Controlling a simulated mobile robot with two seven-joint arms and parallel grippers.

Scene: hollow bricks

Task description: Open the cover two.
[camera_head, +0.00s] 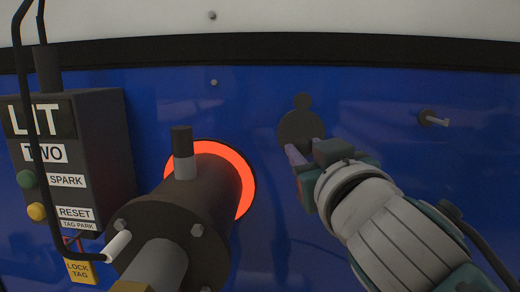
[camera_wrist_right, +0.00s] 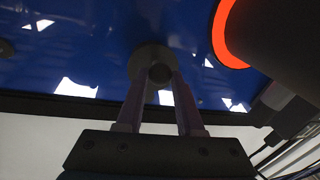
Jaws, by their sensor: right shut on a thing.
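The cover, a dark grey round disc (camera_head: 299,127) with a small round lobe on top, lies against the blue wall right of the glowing ring. In the right wrist view the disc (camera_wrist_right: 150,54) sits at the fingertips. My right gripper (camera_head: 294,154) reaches the disc's lower edge from the lower right. It is shut on a small round part of the cover (camera_wrist_right: 160,72), seen between its fingers in the wrist view. The fingers partly hide the disc's lower edge. My left gripper is not in view.
Left of the cover, a dark flanged burner tube (camera_head: 190,210) sticks out before an orange glowing ring (camera_head: 245,180). A control box (camera_head: 70,160) marked "LIT" and "TWO" stands at far left with a yellow lock tag (camera_head: 82,271). A small peg (camera_head: 433,119) is at right.

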